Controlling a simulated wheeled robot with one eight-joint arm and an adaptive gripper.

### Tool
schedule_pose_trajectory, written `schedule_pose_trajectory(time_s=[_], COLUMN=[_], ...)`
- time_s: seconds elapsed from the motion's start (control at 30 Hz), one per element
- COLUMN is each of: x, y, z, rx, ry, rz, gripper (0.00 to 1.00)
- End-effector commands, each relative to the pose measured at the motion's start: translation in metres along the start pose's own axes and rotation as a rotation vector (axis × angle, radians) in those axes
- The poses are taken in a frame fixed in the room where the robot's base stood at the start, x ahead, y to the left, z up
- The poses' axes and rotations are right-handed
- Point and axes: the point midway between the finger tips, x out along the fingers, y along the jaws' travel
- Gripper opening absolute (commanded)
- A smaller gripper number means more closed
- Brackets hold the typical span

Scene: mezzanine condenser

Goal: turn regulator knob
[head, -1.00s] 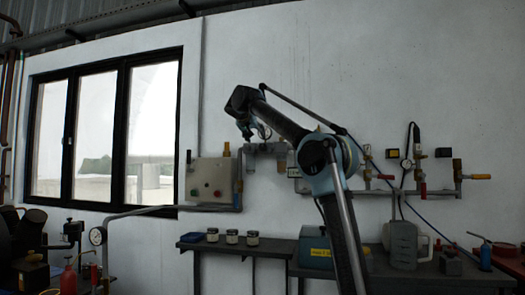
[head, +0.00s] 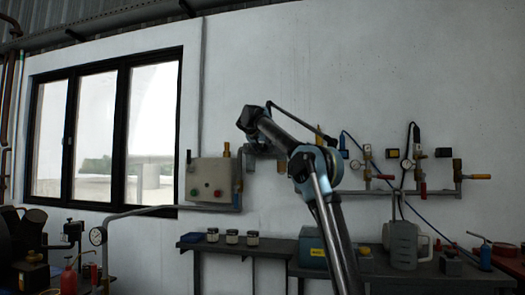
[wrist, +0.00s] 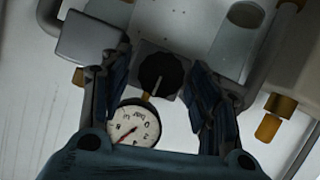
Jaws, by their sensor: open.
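The regulator knob (wrist: 160,74) is black, round and ribbed, with a pale mark, and sits on a grey block on the wall in the wrist view. A round white dial gauge (wrist: 135,124) with a red needle is just below it. My gripper (wrist: 157,66) is open, with one dark finger on each side of the knob in the picture. I see no clear contact, and the depth between fingers and knob is hard to tell. In the head view the grey regulator unit (head: 264,149) is largely hidden by my arm, and the knob cannot be made out.
Grey cylindrical housings and brass fittings (wrist: 271,122) flank the knob. A control box (head: 213,182) is left of the regulator, and pipes with valves (head: 458,177) run along the wall to the right. A dark bench (head: 270,246) with jars and containers stands below.

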Motion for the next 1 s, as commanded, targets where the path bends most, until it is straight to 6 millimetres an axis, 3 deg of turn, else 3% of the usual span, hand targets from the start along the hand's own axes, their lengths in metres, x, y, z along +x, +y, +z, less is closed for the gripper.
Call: schedule_pose_trajectory(time_s=[0.13,0.33,0.67,1.0], x=[-0.0001,-0.0002,-0.0002,-0.0001], y=[0.0000,-0.0001,-0.0008,-0.0032], z=[0.0000,0.0000,0.0000,0.0002], rx=[0.000,0.000,-0.021,-0.196], ry=[0.000,0.000,0.000,0.000], rz=[0.000,0.000,0.008,0.081], gripper=[0.56,0.13,0.12,0.12])
